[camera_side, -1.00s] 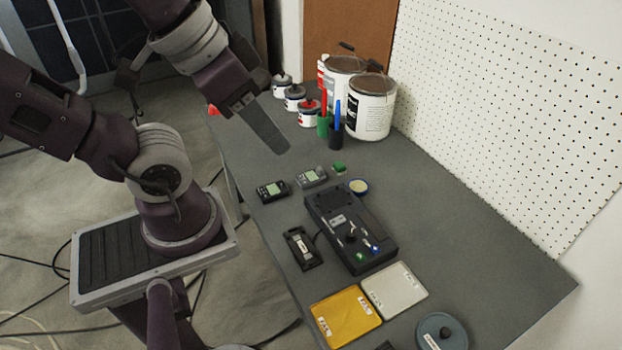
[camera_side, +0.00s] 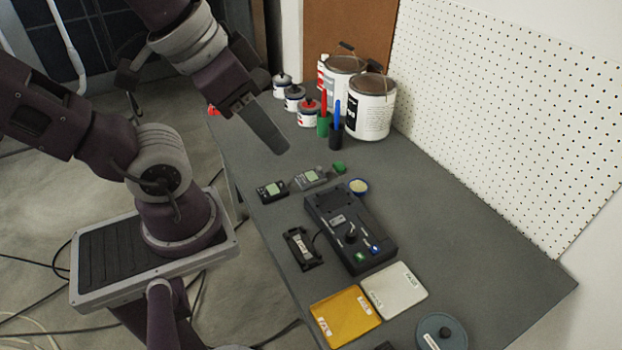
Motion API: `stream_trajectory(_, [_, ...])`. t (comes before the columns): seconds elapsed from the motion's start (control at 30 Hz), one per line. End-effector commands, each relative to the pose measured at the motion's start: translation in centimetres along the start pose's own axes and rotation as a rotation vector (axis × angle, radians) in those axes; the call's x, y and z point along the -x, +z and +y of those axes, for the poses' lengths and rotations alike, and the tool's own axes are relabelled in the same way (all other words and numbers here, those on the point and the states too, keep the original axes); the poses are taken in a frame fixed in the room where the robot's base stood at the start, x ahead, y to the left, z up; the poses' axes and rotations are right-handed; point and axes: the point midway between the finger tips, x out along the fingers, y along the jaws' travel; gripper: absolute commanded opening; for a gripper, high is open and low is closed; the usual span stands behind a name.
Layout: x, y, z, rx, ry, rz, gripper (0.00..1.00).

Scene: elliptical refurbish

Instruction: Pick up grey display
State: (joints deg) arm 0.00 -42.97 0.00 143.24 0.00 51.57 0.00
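The grey display (camera_side: 313,179) is a small grey device with a greenish screen, lying on the dark grey table towards its left side. A similar black display (camera_side: 272,191) lies just to its left. No object shows at the fingertips.
A green piece (camera_side: 339,168) and a small round tin (camera_side: 358,186) lie right of the grey display. Paint cans (camera_side: 370,108) and brushes stand behind.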

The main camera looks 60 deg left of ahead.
Motion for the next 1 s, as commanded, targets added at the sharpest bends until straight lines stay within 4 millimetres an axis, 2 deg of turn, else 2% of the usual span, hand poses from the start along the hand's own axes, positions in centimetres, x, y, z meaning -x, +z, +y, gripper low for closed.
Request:
stream_trajectory(0.1, [0.0, 0.0, 0.0, 0.000, 0.000, 0.000, 0.38])
stream_trajectory(0.4, [0.0, 0.0, 0.0, 0.000, 0.000, 0.000, 0.97])
stream_trajectory(0.43, [0.0, 0.0, 0.0, 0.000, 0.000, 0.000, 1.00])
stream_trajectory(0.67, [-0.1, -0.3, -0.1, 0.013, -0.003, -0.005, 1.00])
stream_trajectory(0.77, [-1.2, -3.0, -1.0, 0.118, -0.024, -0.045, 1.00])
stream_trajectory(0.83, [-3.2, -6.3, -2.5, 0.258, -0.052, -0.093, 1.00])
stream_trajectory(0.9, [-6.3, -9.7, -5.0, 0.424, -0.088, -0.139, 1.00])
stream_trajectory(0.97, [-9.6, -12.0, -7.6, 0.568, -0.120, -0.175, 1.00])
stream_trajectory(1.0, [-12.1, -13.0, -9.5, 0.662, -0.142, -0.199, 1.00])
